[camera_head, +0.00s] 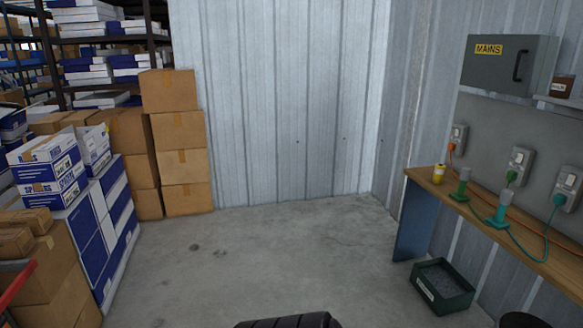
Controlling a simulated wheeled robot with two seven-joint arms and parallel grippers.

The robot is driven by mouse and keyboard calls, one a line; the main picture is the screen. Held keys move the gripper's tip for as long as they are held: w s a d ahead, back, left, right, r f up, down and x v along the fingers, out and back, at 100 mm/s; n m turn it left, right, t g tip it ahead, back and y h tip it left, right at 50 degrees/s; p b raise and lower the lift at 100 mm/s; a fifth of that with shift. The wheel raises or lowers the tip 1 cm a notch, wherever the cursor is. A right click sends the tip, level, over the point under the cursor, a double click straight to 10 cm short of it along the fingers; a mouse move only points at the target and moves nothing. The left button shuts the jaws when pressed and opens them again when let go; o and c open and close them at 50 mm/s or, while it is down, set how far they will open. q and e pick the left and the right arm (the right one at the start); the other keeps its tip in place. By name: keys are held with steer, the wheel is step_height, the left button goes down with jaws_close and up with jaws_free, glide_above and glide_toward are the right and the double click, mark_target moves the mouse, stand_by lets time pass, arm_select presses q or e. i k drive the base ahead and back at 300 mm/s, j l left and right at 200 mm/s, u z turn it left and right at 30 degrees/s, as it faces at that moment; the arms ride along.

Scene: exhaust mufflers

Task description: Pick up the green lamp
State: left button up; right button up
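A small green lamp (461,184) stands upright on the narrow wooden bench (539,262) at the right. It has a green base and a greyish top. A similar teal-green one (500,208) stands nearer on the same bench, to its right. A small yellow item (438,174) stands just beyond the green lamp, to its left. Neither of my grippers shows in the head view.
Sockets with coloured plugs (516,165) line the wall; cords trail along the bench. A green bin (442,287) sits on the floor below. Cardboard boxes (182,167) and blue-white cartons (100,225) fill the left. The middle floor (280,260) is clear.

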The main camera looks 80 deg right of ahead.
mark_target(460, 196)
steer(key=z, duration=3.9)
steer(key=i+j+z, duration=0.1)
steer(key=i+j, duration=0.15)
steer(key=i, duration=0.15)
